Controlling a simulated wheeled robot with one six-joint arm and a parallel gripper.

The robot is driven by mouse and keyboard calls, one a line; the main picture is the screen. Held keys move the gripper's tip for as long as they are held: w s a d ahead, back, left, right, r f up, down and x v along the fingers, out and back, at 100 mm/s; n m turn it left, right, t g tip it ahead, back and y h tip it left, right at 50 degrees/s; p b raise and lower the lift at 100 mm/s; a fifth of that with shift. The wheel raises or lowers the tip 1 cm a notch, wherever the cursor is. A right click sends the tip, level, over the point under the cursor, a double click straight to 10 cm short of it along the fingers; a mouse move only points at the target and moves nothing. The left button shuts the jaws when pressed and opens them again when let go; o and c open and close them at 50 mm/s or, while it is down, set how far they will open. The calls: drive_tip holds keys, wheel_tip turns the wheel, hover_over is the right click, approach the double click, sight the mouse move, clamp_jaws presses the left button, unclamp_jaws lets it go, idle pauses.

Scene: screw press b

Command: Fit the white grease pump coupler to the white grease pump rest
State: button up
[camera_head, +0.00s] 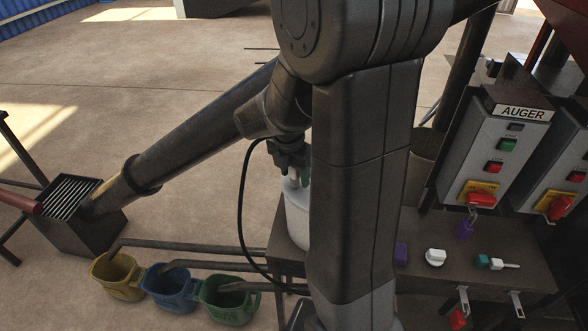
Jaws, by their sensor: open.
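My gripper (293,178) points down at the top of a white bucket-like container (297,222), perhaps the grease pump. The jaws are open. My arm hides the container's right side. A thin black hose (240,215) loops from beside my wrist down to the dark bench near the container's foot. I cannot make out the white coupler or its rest, nor whether either is between the jaws. Whether the fingers touch the container cannot be told.
A dark bench (455,277) carries a white knob-like item (435,257), a teal-and-white item (490,262) and a purple block (401,254). The AUGER control box (500,145) stands behind. Yellow (113,284), blue (165,296) and green (222,309) buckets stand lower left.

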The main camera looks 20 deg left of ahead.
wheel_tip(320, 180, up, 14)
drive_tip(key=s, duration=0.2)
drive_tip(key=shift+a+f+b, duration=0.15)
drive_tip(key=shift+a+b, duration=0.15)
drive_tip(key=shift+c, duration=0.2)
idle(1.3)
